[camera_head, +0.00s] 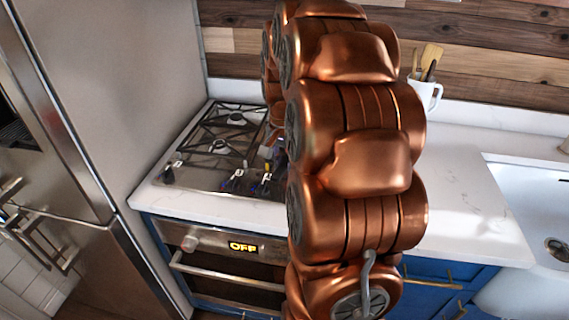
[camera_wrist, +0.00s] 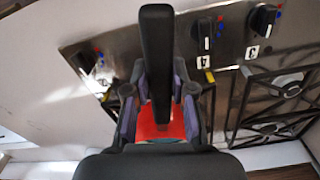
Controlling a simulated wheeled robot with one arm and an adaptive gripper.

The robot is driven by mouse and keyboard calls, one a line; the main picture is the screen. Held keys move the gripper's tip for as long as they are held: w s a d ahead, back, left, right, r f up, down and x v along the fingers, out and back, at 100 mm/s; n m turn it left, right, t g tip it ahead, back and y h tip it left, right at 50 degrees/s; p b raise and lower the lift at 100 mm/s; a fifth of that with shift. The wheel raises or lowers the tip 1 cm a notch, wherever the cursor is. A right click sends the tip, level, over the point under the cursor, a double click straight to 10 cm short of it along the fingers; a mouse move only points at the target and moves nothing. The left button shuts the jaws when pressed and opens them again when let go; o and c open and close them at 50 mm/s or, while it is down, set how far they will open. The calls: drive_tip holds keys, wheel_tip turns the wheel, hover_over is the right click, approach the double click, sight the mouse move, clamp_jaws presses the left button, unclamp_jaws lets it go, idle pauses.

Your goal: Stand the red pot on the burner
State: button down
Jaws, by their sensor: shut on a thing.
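The red pot shows in the wrist view as a small red patch (camera_wrist: 147,124) low between my gripper's fingers, with its black handle (camera_wrist: 157,45) running up the picture. My gripper (camera_wrist: 158,90) is shut on the handle. The rest of the pot is hidden behind the gripper. In the head view my arm covers the pot. The hob has black grates over several burners; one burner (camera_head: 220,147) is bare in the head view. Burners also show at the right of the wrist view (camera_wrist: 290,88), to the right of my gripper.
The steel hob (camera_head: 190,178) has knobs along its front edge, above an oven whose display reads OFF (camera_head: 243,246). A steel fridge (camera_head: 110,110) stands close on the left. White counter (camera_head: 455,190) lies clear to the right, with a utensil mug (camera_head: 428,94) and a sink (camera_head: 530,215).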

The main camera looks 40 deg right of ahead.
drive_tip(key=shift+f, duration=0.15)
drive_tip(key=c, duration=0.9)
unclamp_jaws()
drive_tip(key=shift+d, duration=0.1)
wheel_tip(320, 180, up, 12)
drive_tip(key=shift+a, duration=0.2)
